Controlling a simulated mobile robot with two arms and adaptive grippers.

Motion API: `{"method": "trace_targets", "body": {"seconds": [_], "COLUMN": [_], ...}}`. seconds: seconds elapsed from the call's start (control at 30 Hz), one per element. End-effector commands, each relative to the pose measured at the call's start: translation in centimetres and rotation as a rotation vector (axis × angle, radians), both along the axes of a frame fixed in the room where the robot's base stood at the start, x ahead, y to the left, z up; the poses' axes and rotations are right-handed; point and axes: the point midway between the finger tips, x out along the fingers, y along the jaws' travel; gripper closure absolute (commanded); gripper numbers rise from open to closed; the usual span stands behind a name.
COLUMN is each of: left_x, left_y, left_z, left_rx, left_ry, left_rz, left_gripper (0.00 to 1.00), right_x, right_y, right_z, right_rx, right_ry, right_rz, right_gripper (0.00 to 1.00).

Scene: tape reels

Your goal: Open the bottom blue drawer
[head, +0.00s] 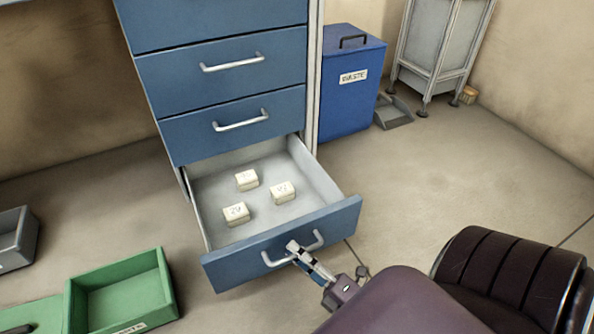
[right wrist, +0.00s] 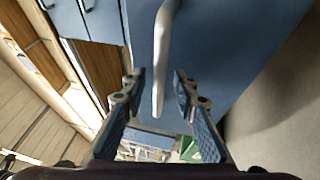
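The bottom blue drawer (head: 231,270) of the cabinet is pulled well out, and its grey interior shows. Three small white labelled boxes (head: 283,192) lie inside it. In the right wrist view the handle (right wrist: 162,50) lies between the two fingers of the gripper (right wrist: 158,84). The fingers are spread, with a gap visible on each side of the handle. My left gripper is not in view.
Closed blue drawers (head: 222,70) are above the open one. A blue waste bin (head: 350,100) and a dustpan (head: 393,112) stand right of the cabinet. A green tray (head: 125,290) and a grey bin (head: 15,240) are at the left.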

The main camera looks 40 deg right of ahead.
Motion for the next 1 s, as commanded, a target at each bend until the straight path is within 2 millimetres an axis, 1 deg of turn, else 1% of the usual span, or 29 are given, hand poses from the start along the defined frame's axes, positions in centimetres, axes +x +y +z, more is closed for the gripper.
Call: {"method": "trace_targets", "body": {"seconds": [0.23,0.37,0.47,0.7,0.8,0.9,1.0], "left_x": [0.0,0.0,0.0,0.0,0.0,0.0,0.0], "left_y": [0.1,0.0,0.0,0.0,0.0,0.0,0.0], "left_z": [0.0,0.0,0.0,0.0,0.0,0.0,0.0], "left_rx": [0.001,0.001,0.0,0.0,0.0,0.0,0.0], "left_ry": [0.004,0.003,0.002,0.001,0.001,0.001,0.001], "left_rz": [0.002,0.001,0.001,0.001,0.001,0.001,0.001], "left_gripper": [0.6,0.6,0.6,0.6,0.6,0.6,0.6], "right_x": [-0.1,-1.1,-2.9,-7.9,-9.6,-10.8,-11.4], "right_y": [0.0,-0.2,-0.5,-1.3,-1.6,-1.8,-1.9], "right_z": [0.0,-0.3,-0.6,-1.6,-1.8,-2.1,-2.1], "right_rx": [0.0,0.0,0.001,0.001,0.001,0.001,0.001], "right_ry": [0.0,0.002,0.004,0.004,0.003,0.002,0.0], "right_rz": [0.0,-0.001,-0.002,-0.001,-0.001,-0.001,-0.001], "right_gripper": [0.73,0.73,0.73,0.73,0.73,0.73,0.73]}}
